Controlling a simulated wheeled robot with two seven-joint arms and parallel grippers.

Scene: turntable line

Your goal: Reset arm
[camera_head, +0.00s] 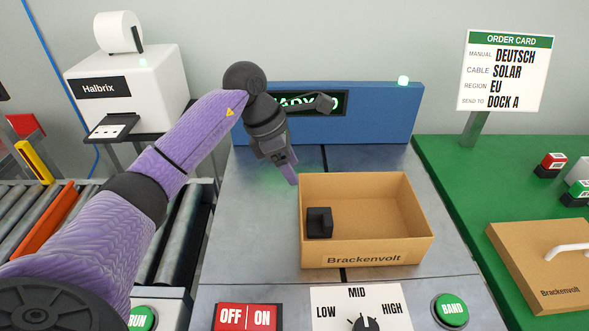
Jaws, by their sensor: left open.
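My left arm comes in from the left, purple and black. My left gripper (292,172) is open above the grey work surface, beside the upper left corner of an open cardboard box (367,259) marked Brackenvolt. I see nothing held in it. A small black block-like item (319,222) sits inside the box at its left side. My right gripper is not in view.
A white Halbrix printer (160,88) stands at the back left, above a roller conveyor (185,240). A blue panel (385,118) stands behind the box. Front controls include a red OFF/ON switch (248,317), a dial (363,323) and a green BAND button (450,309). A green table (450,190) holds a closed box (545,275).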

